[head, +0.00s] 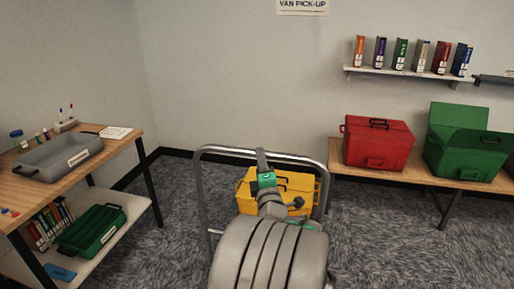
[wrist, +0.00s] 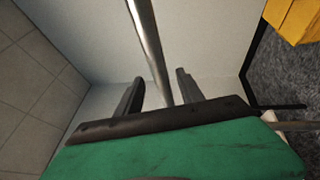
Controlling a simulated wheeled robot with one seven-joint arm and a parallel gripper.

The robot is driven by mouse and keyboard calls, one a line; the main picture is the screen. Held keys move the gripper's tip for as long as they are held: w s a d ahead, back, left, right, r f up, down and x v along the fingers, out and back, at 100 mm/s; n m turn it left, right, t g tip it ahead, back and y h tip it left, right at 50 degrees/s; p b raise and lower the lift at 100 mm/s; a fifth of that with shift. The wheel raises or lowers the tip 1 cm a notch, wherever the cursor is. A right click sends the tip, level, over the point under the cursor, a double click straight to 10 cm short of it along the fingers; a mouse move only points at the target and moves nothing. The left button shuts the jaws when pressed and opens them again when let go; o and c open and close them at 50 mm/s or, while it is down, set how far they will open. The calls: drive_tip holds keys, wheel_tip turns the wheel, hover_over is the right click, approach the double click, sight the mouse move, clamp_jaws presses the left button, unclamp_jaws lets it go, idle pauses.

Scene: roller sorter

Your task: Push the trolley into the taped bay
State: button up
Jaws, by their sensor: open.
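The trolley shows in the head view as a grey tubular handle (head: 203,190) standing in front of me, with a yellow box (head: 308,188) behind its frame. My arm covers the middle and lower part of the trolley. My gripper (head: 262,155) is at the top bar of the handle. In the wrist view my gripper (wrist: 160,78) is open, and the metal handle bar (wrist: 147,35) runs between its two dark fingers. A corner of the yellow box also shows in the wrist view (wrist: 300,18). I see no floor tape in either view.
A table (head: 133,144) with a grey tray (head: 58,158) and a lower shelf stands at the left. A bench (head: 400,178) with a red box (head: 377,143) and a green box (head: 464,155) stands at the right by the wall. Carpet (head: 165,190) is clear between table and trolley.

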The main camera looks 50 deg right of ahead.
drive_tip(key=p+x, duration=0.2)
drive_tip(key=x, duration=0.5)
drive_tip(key=shift+f, duration=0.1)
drive_tip(key=shift+c, duration=0.6)
clamp_jaws()
idle(1.0)
